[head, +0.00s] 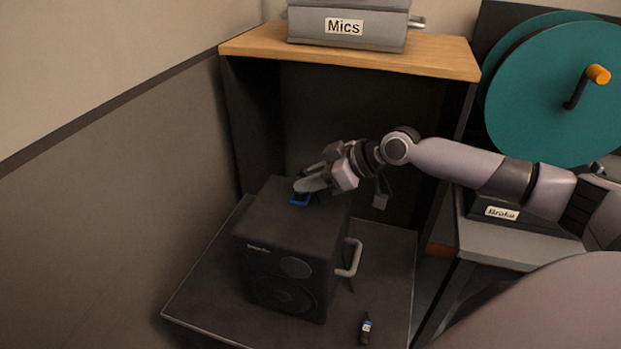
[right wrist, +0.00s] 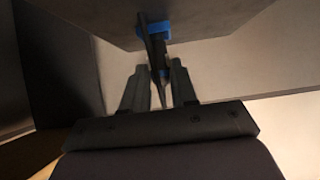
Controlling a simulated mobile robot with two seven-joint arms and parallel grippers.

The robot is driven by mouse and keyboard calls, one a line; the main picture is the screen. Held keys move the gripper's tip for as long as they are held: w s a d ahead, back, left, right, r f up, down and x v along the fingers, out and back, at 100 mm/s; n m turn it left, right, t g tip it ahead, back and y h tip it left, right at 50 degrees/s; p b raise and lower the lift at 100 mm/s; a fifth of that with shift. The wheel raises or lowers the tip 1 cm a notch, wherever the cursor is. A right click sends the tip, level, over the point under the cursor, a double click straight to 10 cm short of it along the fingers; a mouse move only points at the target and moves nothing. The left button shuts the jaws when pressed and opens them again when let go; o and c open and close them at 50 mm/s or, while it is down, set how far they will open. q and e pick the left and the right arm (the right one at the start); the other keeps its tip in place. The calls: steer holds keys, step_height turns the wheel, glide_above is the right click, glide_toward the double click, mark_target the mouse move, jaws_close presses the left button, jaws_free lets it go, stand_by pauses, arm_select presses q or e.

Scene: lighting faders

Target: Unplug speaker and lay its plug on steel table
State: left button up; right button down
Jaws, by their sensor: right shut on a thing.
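The black speaker (head: 285,255) stands upright on a dark grey steel-edged table top (head: 195,290). A blue socket (head: 300,199) is on the speaker's top; its blue part also shows in the right wrist view (right wrist: 155,29). My right gripper (head: 308,186) is at this socket, its fingers shut on a dark plug (right wrist: 159,72). In the right wrist view the plug lies between the fingers and reaches up to the blue socket; I cannot tell how deep it sits. My left gripper is not in view.
A handle (head: 350,258) sticks out of the speaker's right side. A wooden shelf (head: 350,50) with a "Mics" case (head: 350,24) is above. A teal reel (head: 555,90) stands right.

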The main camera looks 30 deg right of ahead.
steer(key=shift+r, duration=0.15)
step_height(320, 180, up, 4)
steer(key=p, duration=0.4)
steer(key=shift+r, duration=0.1)
stand_by(0.3)
